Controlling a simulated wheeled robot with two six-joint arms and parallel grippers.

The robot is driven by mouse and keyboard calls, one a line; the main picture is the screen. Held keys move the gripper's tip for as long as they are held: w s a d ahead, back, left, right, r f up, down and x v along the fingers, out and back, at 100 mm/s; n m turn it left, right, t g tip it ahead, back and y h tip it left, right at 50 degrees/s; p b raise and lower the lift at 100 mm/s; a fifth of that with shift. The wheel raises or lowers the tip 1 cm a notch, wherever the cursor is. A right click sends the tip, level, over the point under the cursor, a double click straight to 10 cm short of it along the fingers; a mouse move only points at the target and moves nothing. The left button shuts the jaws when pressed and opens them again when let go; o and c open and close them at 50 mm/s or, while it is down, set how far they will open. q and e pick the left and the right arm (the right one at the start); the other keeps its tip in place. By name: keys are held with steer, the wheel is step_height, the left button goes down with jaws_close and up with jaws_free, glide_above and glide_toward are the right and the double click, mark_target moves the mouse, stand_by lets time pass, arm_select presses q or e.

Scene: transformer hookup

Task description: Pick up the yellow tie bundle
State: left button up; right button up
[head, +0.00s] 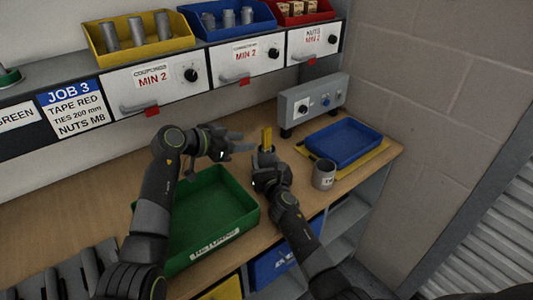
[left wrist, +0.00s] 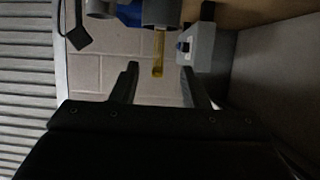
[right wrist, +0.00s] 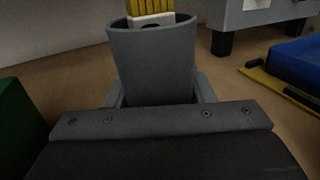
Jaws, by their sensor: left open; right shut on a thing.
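The yellow tie bundle (head: 266,138) stands upright in a grey cup (right wrist: 152,62). Its lower part is hidden in the cup, and a white band (right wrist: 152,20) shows around it just above the rim. My right gripper (head: 268,166) is shut on the grey cup. My left gripper (head: 246,143) is open and empty, just left of the bundle. In the left wrist view the bundle (left wrist: 158,55) appears between the two spread fingers, beyond their tips, apart from them.
A green bin (head: 205,212) lies on the bench below my left arm. A mug (head: 323,174), a blue tray (head: 343,142) on a yellow mat and a grey control box (head: 312,101) stand to the right. A shelf with bins and drawers (head: 235,60) runs along the back.

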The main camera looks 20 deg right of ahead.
mark_target(262, 141)
arm_select(q)
steer(key=shift+x, duration=4.7)
steer(key=shift+c, duration=0.3)
jaws_close()
